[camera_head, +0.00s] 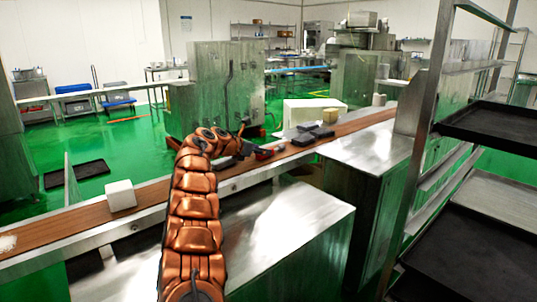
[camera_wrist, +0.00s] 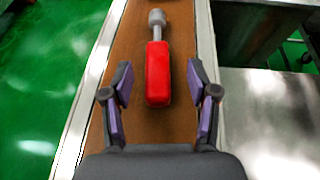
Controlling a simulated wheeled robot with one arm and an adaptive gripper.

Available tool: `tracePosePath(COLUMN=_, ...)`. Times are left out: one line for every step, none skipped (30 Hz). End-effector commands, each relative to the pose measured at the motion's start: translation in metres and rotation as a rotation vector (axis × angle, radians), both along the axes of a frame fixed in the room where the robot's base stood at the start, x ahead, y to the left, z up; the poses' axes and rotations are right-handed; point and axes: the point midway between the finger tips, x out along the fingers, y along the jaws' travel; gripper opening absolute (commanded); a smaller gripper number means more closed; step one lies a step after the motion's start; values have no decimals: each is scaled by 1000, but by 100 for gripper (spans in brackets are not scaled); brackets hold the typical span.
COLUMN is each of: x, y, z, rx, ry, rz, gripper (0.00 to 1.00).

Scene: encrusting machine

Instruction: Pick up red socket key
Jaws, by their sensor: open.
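The red socket key (camera_wrist: 158,75) lies on the brown conveyor belt in the wrist view, its red handle towards me and its grey metal socket end pointing away. My gripper (camera_wrist: 160,88) is open, with one finger on each side of the lower handle and a gap on both sides. Nothing is between the fingers except the near part of the handle as seen from above; I cannot tell the height gap. In the head view the red key (camera_head: 266,152) shows small on the belt, just right of my gripper (camera_head: 245,148).
The brown conveyor belt (camera_head: 70,222) has metal side rails. A white block (camera_head: 121,195) sits on it at left; dark blocks (camera_head: 308,133) lie beyond the key. A metal table (camera_head: 285,225) stands in front. A rack with black trays (camera_head: 490,122) is at right.

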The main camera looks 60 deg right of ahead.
Motion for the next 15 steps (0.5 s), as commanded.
tracePosePath(x=-1, y=-5, z=-3, rx=-2, ry=1, rz=-3, gripper=59)
tracePosePath(x=-1, y=-7, z=-5, rx=-2, ry=1, rz=-3, gripper=59)
tracePosePath(x=-1, y=-10, z=-6, rx=-3, ry=2, rz=-3, gripper=59)
tracePosePath(x=-1, y=-12, z=-7, rx=-3, ry=1, rz=-3, gripper=59)
tracePosePath(x=-1, y=-15, z=-9, rx=-3, ry=1, rz=-3, gripper=59)
tracePosePath(x=-1, y=-18, z=-10, rx=-3, ry=0, rz=-2, gripper=59)
tracePosePath(x=-2, y=-20, z=-12, rx=-2, ry=0, rz=-2, gripper=59)
tracePosePath(x=-2, y=-22, z=-14, rx=-1, ry=1, rz=-3, gripper=59)
tracePosePath(x=-3, y=-26, z=-15, rx=-1, ry=2, rz=-4, gripper=59)
tracePosePath(x=-3, y=-29, z=-16, rx=-1, ry=2, rz=-4, gripper=59)
tracePosePath(x=-4, y=-31, z=-17, rx=-1, ry=2, rz=-4, gripper=59)
tracePosePath(x=-3, y=-33, z=-18, rx=-2, ry=1, rz=-3, gripper=59)
tracePosePath(x=-4, y=-35, z=-19, rx=-1, ry=1, rz=-2, gripper=59)
tracePosePath(x=-4, y=-36, z=-19, rx=-2, ry=1, rz=-2, gripper=59)
tracePosePath(x=-4, y=-38, z=-19, rx=-2, ry=1, rz=-1, gripper=59)
